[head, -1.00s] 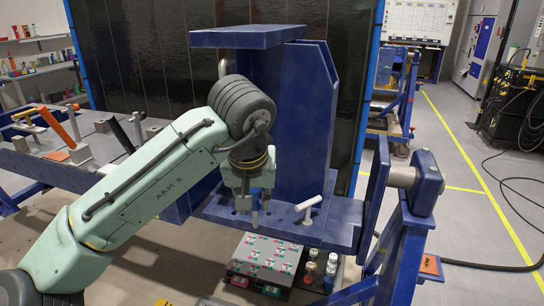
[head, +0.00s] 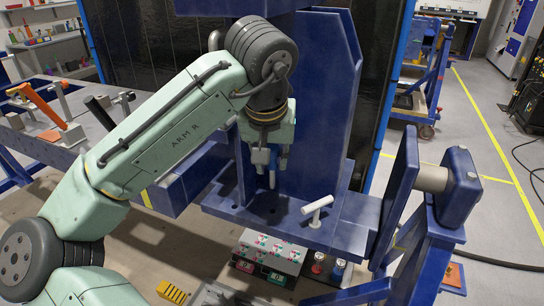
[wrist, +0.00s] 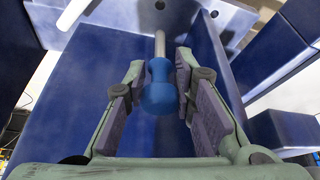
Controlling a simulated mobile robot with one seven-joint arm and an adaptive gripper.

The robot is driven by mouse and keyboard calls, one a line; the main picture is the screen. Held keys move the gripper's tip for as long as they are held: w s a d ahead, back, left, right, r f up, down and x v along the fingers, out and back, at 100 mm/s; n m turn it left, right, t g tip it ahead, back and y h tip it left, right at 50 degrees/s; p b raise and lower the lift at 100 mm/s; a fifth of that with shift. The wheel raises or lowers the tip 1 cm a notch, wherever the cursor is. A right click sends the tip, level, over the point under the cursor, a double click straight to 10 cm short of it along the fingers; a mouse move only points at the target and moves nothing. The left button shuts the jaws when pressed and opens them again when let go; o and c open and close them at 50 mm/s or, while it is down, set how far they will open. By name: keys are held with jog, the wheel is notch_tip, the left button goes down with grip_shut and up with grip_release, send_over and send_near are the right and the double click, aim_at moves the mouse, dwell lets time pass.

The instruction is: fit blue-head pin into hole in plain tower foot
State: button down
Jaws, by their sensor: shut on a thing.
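My gripper (head: 267,165) is over the tower's foot plate (head: 240,212), in front of the upright web. It is shut on the blue-head pin (head: 272,180). In the wrist view, the pin's round blue head (wrist: 160,90) sits between the pads of my gripper (wrist: 164,95), and its pale shank extends towards the plate (wrist: 120,12). Dark holes show in the plate there. In the head view the pin looks above the plate, roughly upright.
A white T-handled pin (head: 317,207) stands in the foot plate, right of my gripper. The blue tower web (head: 325,110) rises close behind. A trunnion post (head: 455,190) stands at right. Below are a patterned box (head: 270,252) and small bottles (head: 318,262).

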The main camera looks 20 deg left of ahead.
aim_at(272, 184)
jog(key=shift+f+b, duration=2)
jog(key=shift+f, duration=0.9)
jog(key=shift+f+b, duration=1.55)
jog(key=shift+f, duration=1.55)
jog(key=c, duration=1.3)
grip_release()
jog(key=v, duration=1.2)
jog(key=shift+s, duration=0.15)
